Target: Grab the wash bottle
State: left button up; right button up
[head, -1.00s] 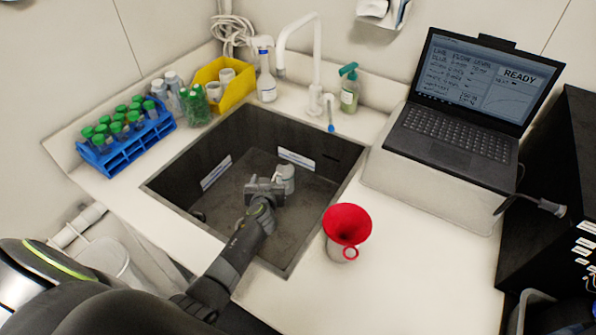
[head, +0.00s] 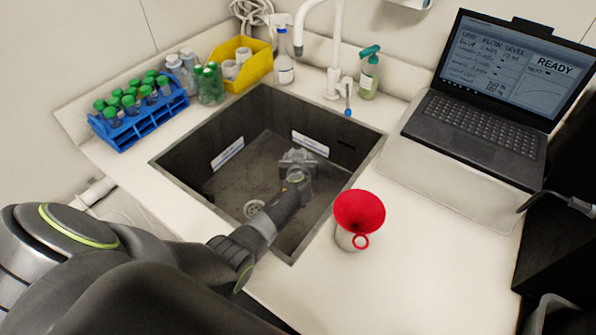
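My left gripper (head: 298,158) is down inside the dark sink (head: 185,195), near its far right part, with the arm reaching in from the lower left. A small pale object stands at the gripper and is mostly hidden by it; I cannot tell whether it is the wash bottle or whether the fingers hold it. The finger gap is not clear. A white-labelled spray-type bottle (head: 285,70) stands upright behind the sink, apart from the gripper. A greenish pump bottle (head: 368,78) stands right of the tap. My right gripper is not in view.
A white tap (head: 335,50) rises behind the sink. A red funnel (head: 359,209) sits in a container on the right counter. A blue rack (head: 125,135) of green-capped tubes and a yellow bin (head: 262,62) stand left. A laptop (head: 475,125) is at right.

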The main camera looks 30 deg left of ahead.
aim_at(298, 150)
pick_arm(q)
jog(key=shift+w+a+f, duration=0.25)
jog(key=shift+w, duration=0.15)
jog(key=b+x, duration=0.3)
jog(key=x, duration=0.1)
jog(key=shift+w+f, duration=0.1)
jog(key=shift+w+a, duration=0.2)
jog(key=shift+w, duration=0.15)
jog(key=shift+c, duration=0.5)
jog(key=shift+s, duration=0.1)
grip_shut()
